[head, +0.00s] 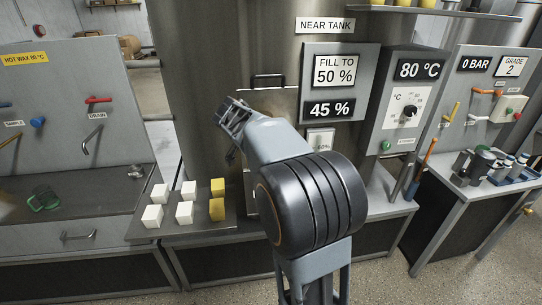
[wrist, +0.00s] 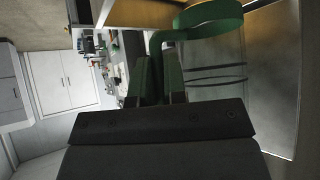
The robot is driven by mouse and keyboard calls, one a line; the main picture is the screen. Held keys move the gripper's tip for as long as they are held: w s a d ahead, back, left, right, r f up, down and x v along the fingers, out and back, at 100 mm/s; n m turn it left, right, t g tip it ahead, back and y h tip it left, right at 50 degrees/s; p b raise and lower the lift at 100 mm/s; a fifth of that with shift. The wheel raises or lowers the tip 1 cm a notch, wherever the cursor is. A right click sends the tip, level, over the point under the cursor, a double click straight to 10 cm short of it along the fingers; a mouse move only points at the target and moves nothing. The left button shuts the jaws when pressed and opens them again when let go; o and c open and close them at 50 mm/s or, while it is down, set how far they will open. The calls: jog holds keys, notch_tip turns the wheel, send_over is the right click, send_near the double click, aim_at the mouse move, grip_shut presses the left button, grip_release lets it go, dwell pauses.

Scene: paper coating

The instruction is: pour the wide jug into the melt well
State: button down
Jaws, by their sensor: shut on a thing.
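My gripper (head: 231,122) is in front of the big steel tank in the head view, left of the 45 % display. In the wrist view my gripper (wrist: 158,85) is shut on a green handle, which I take to be the wide jug's (wrist: 210,14). The green part curves up and to the right from the jaws. A grey surface with dark curved lines lies beside it; I cannot tell if it is the jug's body. The jug's body and contents cannot be made out in the head view. The melt well cannot be clearly identified; my arm covers part of that area.
White blocks (head: 184,211) and yellow blocks (head: 217,208) stand on a tray at the lower middle. A green ring-like object (head: 44,199) lies in the left sink. A control box (head: 405,105) reads 80 °C. The right bench (head: 470,190) holds small vessels. Clear floor shows at lower right.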

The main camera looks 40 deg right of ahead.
jog(key=shift+r, duration=0.15)
jog(key=shift+r+p, duration=0.5)
jog(key=shift+r, duration=0.9)
